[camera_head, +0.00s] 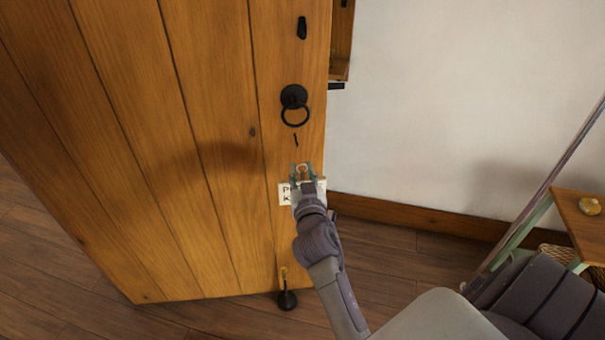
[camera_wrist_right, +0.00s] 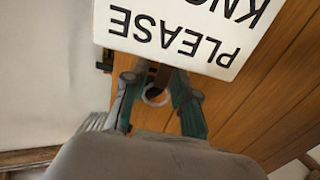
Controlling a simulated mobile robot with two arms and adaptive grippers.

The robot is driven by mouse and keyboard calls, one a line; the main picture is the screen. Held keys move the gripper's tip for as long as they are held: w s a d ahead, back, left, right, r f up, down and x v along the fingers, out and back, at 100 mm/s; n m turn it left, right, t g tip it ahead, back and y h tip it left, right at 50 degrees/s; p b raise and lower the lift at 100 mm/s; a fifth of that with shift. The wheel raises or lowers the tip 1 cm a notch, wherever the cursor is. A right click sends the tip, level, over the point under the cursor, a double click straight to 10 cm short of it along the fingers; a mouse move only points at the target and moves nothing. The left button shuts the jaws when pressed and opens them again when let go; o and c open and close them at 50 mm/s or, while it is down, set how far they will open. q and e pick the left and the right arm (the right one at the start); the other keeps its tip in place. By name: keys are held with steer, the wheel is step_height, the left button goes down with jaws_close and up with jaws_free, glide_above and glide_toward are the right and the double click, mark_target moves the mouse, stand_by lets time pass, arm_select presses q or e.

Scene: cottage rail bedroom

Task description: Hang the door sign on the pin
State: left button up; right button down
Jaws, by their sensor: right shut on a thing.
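The door sign (camera_head: 285,194) is a white card with black lettering, partly hidden behind my right gripper in the head view. In the right wrist view the sign (camera_wrist_right: 190,30) reads "PLEASE KNO…" upside down and is cut off by the top edge. My right gripper (camera_head: 303,172) is shut on the sign's hanger, a brown strap with a pale ring (camera_wrist_right: 156,97) between the fingers. It holds the sign in front of the wooden door. A short, dark, slanted piece (camera_head: 296,140) shows on the door just above the gripper; I cannot tell whether it is the pin.
The plank door (camera_head: 200,150) has a black ring handle (camera_head: 294,105), a black fitting (camera_head: 302,27) above it and a black doorstop (camera_head: 287,299) at its foot. A small wooden table (camera_head: 575,222) stands at the right. White wall is clear right of the door.

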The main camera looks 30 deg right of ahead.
steer(key=x, duration=0.6)
steer(key=shift+w+d+b, duration=0.2)
steer(key=shift+w+b, duration=0.15)
steer(key=shift+b, duration=0.1)
stand_by(0.7)
steer(key=shift+b+x, duration=0.3)
steer(key=shift+x, duration=1)
stand_by(2.2)
steer(key=shift+w+d+f+b, duration=0.5)
steer(key=shift+w+f+b, duration=0.3)
steer(key=shift+w+b, duration=0.1)
stand_by(1.9)
